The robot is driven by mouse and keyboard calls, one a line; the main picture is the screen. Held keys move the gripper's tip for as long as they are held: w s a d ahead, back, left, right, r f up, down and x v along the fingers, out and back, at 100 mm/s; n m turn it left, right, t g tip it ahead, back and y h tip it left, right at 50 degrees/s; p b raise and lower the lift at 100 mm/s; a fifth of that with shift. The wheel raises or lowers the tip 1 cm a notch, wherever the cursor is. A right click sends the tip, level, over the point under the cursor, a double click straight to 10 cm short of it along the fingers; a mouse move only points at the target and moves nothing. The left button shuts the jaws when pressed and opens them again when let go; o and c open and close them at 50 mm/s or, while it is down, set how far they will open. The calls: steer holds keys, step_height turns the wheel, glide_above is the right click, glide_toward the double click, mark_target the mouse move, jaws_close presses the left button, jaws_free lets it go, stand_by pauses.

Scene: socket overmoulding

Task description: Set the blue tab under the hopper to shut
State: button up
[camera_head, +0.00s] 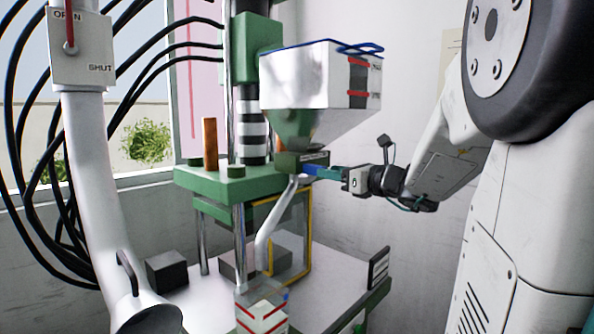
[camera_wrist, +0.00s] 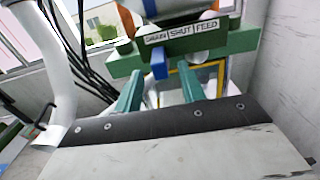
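The hopper (camera_head: 300,80) is a white box narrowing to a green funnel, above a green valve block (camera_head: 288,162). In the wrist view the block's green bar (camera_wrist: 232,43) carries the labels DRAIN, SHUT and FEED from left to right. The blue tab (camera_wrist: 159,64) hangs from the bar below the DRAIN label, left of SHUT. It also shows in the head view (camera_head: 311,169). My gripper (camera_wrist: 159,72) has its teal fingers apart, one to each side of the tab, with visible gaps. In the head view my gripper (camera_head: 324,173) reaches the tab from the right.
A green press plate (camera_head: 215,181) with an orange post (camera_head: 210,144) stands left of the valve. A white pipe (camera_head: 88,150) with an OPEN/SHUT plate (camera_head: 83,62) stands at far left.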

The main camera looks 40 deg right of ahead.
mark_target(314, 170)
steer(key=w, duration=0.2)
steer(key=w+a, duration=0.1)
steer(key=w, duration=0.2)
steer(key=shift+w, duration=0.15)
jaws_close()
